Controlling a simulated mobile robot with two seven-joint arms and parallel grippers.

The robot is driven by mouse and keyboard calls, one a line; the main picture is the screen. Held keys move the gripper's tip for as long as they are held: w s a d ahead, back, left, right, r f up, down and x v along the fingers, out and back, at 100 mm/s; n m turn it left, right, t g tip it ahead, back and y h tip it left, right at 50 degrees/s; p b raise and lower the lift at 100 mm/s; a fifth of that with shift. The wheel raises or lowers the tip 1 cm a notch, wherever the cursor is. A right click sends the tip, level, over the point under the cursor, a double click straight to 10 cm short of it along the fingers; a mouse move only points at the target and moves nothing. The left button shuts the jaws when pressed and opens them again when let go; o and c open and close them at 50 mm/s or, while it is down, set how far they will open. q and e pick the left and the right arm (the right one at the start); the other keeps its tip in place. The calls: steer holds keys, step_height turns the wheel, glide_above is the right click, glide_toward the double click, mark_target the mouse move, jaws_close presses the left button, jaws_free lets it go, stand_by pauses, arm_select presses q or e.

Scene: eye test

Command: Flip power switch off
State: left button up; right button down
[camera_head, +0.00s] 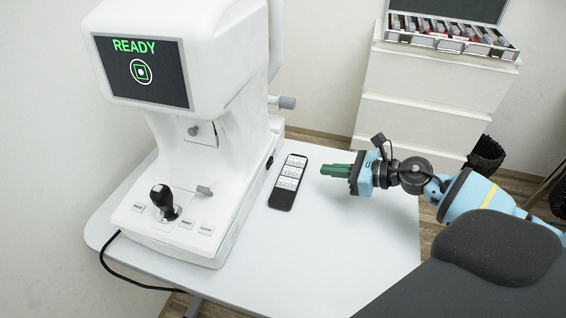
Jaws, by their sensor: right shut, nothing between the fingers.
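A white eye-test machine (190,150) stands on the left part of the table. Its screen (142,70) is lit and reads READY in green. A small dark part on the right side of its base (270,162) looks like the power switch; it is too small to tell its position. My right gripper (322,170) comes in from the right with green fingers pointing left. It is shut and empty, above the table, to the right of that small part and apart from the machine. My left gripper is not in view.
A black remote or phone-like device (283,196) lies on the white table (330,255) between the machine and my gripper. A joystick (163,198) stands on the machine's base. A drawer cabinet (415,115) with an open lens case (450,42) is behind. A dark padded seat (500,247) is at front right.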

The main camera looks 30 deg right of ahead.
mark_target(272, 163)
steer(key=x, duration=0.4)
steer(key=r+p+x, duration=0.1)
steer(key=x, duration=0.8)
steer(key=shift+w+a+r+p, duration=0.15)
steer(key=shift+w+a+p, duration=0.1)
steer(key=shift+w+p, duration=0.1)
